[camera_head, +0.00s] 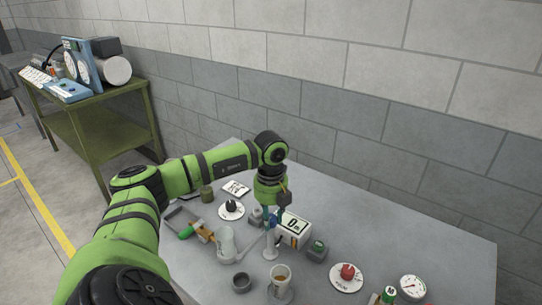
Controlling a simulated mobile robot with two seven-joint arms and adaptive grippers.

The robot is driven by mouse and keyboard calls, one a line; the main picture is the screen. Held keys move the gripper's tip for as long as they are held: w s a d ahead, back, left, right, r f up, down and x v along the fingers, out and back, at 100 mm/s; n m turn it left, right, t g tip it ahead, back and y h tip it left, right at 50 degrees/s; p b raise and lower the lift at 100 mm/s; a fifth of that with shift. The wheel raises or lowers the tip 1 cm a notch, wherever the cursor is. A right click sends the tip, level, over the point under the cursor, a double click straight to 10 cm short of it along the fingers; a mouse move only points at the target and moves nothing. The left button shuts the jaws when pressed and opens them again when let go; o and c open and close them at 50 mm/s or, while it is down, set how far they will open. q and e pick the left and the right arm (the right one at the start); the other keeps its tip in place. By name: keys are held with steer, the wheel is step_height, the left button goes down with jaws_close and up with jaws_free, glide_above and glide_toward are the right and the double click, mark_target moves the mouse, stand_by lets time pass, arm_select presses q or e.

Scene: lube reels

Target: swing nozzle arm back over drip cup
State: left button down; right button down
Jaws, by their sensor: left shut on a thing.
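My left arm reaches in from the left over the grey table. My left gripper (272,222) points down and is shut on the nozzle arm (263,236), a thin bluish bar near a pale upright post (270,251). The gripper hides part of it, and the exact grip is too small to see. A small dark cup (241,283), which may be the drip cup, stands in front of the post and to its left. A light cup with brown contents (281,280) stands in front of the post. My right gripper is not in view.
A clear jar (226,243) and a green-handled brass valve (200,231) are left of the post. The table's right rear (420,237) is clear.

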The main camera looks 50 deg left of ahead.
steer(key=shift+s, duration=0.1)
arm_select(q)
steer(key=c, duration=0.9)
jaws_free()
steer(key=shift+o, duration=0.2)
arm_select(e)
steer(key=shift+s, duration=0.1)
arm_select(q)
steer(key=shift+r, duration=0.1)
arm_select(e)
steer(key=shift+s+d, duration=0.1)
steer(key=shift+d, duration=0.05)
arm_select(q)
step_height(320, 180, up, 12)
